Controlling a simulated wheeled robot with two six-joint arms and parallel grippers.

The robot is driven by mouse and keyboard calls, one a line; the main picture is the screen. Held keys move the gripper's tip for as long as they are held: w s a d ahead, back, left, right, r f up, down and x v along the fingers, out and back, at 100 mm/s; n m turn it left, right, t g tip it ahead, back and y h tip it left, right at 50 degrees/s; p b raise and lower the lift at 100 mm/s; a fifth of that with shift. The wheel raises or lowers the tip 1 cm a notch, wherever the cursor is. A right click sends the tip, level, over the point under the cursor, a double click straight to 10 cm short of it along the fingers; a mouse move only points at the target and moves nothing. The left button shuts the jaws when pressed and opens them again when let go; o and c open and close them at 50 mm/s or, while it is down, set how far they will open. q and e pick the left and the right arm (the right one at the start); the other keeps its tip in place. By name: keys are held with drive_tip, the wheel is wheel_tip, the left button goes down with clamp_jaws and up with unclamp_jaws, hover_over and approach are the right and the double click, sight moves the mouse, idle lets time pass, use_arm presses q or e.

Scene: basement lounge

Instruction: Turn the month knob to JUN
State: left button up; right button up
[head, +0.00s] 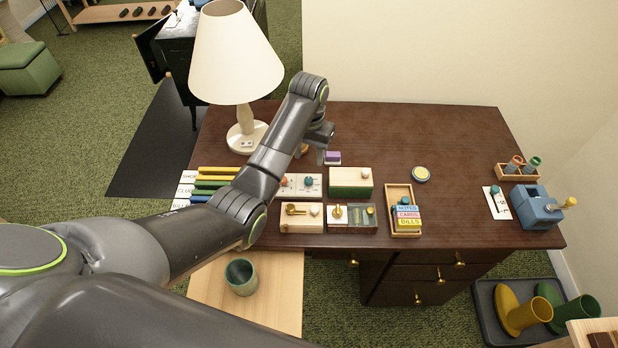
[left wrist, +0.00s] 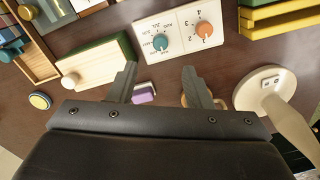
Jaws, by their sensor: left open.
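A white dial panel (head: 297,191) lies on the desk beside the lamp. It also shows in the left wrist view (left wrist: 180,58). It bears a teal knob (head: 308,181) ringed by small lettering and an orange knob (head: 284,181) ringed by numbers. The left wrist view shows the teal knob (left wrist: 161,42) and the orange knob (left wrist: 205,28); the lettering around the teal one is too small to read surely. My left gripper (head: 320,157) is open and empty, above the desk behind the panel. Its fingers (left wrist: 159,72) are apart and point toward the teal knob without touching it.
A purple block (head: 332,157) and a green-and-cream box (head: 350,182) are close by. The lamp (head: 240,125) stands left of my forearm. Latch boards (head: 301,225) and a card tray (head: 401,190) lie near the front edge. The desk's back right is mostly clear.

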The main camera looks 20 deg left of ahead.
sight(309, 179)
use_arm(q)
wheel_tip(309, 179, down, 4)
drive_tip(key=shift+s+r, duration=0.15)
wheel_tip(309, 179, down, 4)
drive_tip(key=shift+f, duration=0.8)
use_arm(e)
drive_tip(key=shift+w, duration=0.2)
use_arm(q)
drive_tip(key=shift+c, duration=0.2)
clamp_jaws()
use_arm(e)
drive_tip(key=shift+w+d+r, duration=0.1)
drive_tip(key=shift+w+d, duration=0.05)
